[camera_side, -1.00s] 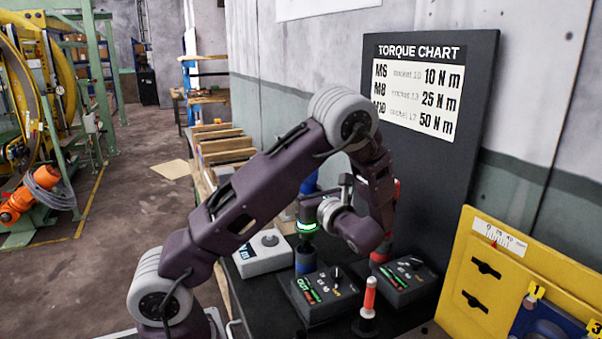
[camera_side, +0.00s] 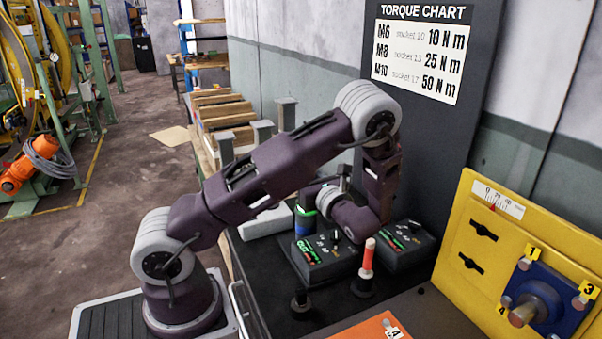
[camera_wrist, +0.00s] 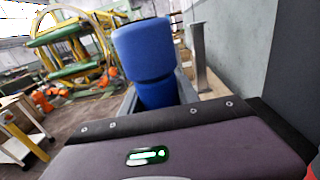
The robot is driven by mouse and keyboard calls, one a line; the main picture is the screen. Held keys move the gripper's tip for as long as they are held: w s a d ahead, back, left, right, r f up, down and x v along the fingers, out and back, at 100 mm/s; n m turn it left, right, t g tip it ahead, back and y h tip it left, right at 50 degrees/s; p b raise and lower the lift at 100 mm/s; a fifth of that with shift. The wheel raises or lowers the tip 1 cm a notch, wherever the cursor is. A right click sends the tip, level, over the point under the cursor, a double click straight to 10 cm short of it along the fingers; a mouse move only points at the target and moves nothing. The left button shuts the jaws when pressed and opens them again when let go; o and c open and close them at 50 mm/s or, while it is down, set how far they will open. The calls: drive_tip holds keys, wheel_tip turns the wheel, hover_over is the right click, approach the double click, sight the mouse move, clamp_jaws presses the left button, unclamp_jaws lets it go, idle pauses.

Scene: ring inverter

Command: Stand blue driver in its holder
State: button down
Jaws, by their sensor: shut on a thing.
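My gripper (camera_side: 306,212) is shut on the blue driver (camera_wrist: 147,60). In the wrist view the driver's thick blue body rises between the jaws, over the dark gripper body with a green light. The gripper is above and behind the left black control box. A small black stand with a round base (camera_side: 301,304) is on the bench's front part with nothing visible in it. It may be the driver's holder, but I cannot tell surely.
A yellow panel (camera_side: 500,250) with a blue plate is at right, and the torque chart board (camera_side: 420,90) stands behind.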

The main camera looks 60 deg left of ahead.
drive_tip(key=shift+f, duration=0.1)
drive_tip(key=c, duration=0.8)
unclamp_jaws()
drive_tip(key=shift+c, duration=0.2)
drive_tip(key=shift+f, duration=0.1)
drive_tip(key=shift+d, duration=0.3)
drive_tip(key=d+f+n+h, duration=0.2)
drive_tip(key=d+n+h, duration=0.1)
drive_tip(key=d, duration=0.5)
drive_tip(key=s+d+r+n+t+h, duration=0.3)
drive_tip(key=s+d+r+n+h, duration=0.3)
drive_tip(key=s+d+n+h, duration=0.1)
drive_tip(key=s+d+r+n+t+h, duration=0.3)
drive_tip(key=s+d+r+n+h, duration=0.4)
drive_tip(key=s+d, duration=0.3)
drive_tip(key=shift+d+t+h, duration=0.3)
drive_tip(key=shift+d+h, duration=0.2)
drive_tip(key=shift+d, duration=0.55)
